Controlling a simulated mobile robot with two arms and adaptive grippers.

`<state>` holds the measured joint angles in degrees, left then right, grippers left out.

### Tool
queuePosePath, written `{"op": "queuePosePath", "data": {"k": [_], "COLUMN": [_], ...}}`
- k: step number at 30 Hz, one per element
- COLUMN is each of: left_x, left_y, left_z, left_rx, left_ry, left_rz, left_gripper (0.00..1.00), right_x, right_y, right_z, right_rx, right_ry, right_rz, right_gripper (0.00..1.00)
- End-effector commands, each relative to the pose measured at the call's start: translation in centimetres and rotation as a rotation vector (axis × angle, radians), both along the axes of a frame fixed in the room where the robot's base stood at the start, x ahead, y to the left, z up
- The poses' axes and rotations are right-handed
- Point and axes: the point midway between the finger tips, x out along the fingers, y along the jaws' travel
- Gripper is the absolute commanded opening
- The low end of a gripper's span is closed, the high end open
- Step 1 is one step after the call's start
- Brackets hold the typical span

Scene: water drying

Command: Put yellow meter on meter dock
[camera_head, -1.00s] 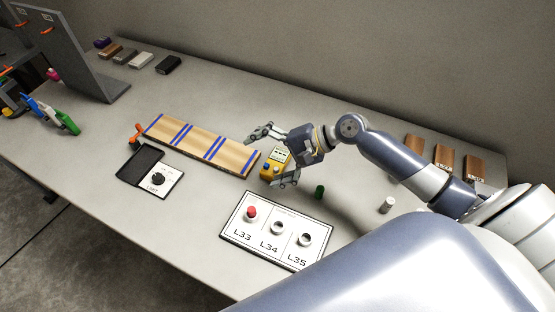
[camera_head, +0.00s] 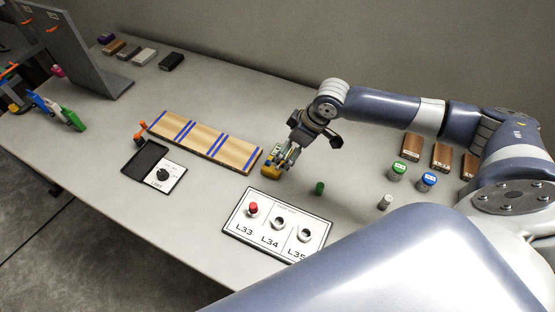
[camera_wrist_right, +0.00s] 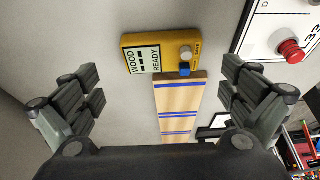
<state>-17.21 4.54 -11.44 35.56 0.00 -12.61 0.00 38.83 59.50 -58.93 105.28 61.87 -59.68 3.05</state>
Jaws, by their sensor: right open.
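The yellow meter (camera_head: 271,172) lies on the table at the near right end of a striped wooden board. My right gripper (camera_head: 288,158) is just above it and partly covers it in the head view. In the right wrist view the meter (camera_wrist_right: 190,42) has a white "WOOD READY" display, a grey knob and a blue button. My open right fingers (camera_wrist_right: 163,84) stand wide to either side, with no visible contact. A black square tray (camera_head: 146,158), possibly the meter dock, lies beside a white dial panel (camera_head: 167,176). My left gripper is not in view.
The wooden board (camera_head: 205,140) has blue stripes. A white panel (camera_head: 290,247) with a red button lies in front of the meter. A small green cylinder (camera_head: 319,188) stands nearby. Green-topped (camera_head: 398,170) and blue-topped (camera_head: 427,182) containers stand at right.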

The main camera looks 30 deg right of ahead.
Motion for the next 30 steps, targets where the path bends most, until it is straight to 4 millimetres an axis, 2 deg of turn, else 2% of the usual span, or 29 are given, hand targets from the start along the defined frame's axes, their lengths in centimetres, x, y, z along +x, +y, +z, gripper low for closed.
{"op": "queuePosePath", "data": {"k": [8, 18, 26, 27, 30], "left_x": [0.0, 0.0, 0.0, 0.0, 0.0], "left_y": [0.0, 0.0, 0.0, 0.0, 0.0], "left_z": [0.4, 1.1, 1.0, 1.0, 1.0], "left_rx": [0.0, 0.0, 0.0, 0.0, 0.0], "left_ry": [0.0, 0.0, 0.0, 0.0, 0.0], "left_rz": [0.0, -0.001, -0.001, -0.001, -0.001], "left_gripper": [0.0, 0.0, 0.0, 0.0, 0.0], "right_x": [0.7, 1.9, 2.0, 2.0, 2.0], "right_y": [0.7, 1.9, 1.9, 1.9, 1.9], "right_z": [-2.0, -5.8, -6.1, -6.1, -6.1], "right_rx": [0.002, 0.002, 0.001, 0.001, 0.001], "right_ry": [0.002, 0.0, 0.0, 0.0, 0.0], "right_rz": [-0.001, -0.003, -0.002, -0.002, -0.002], "right_gripper": [1.0, 1.0, 1.0, 0.98, 0.75]}}
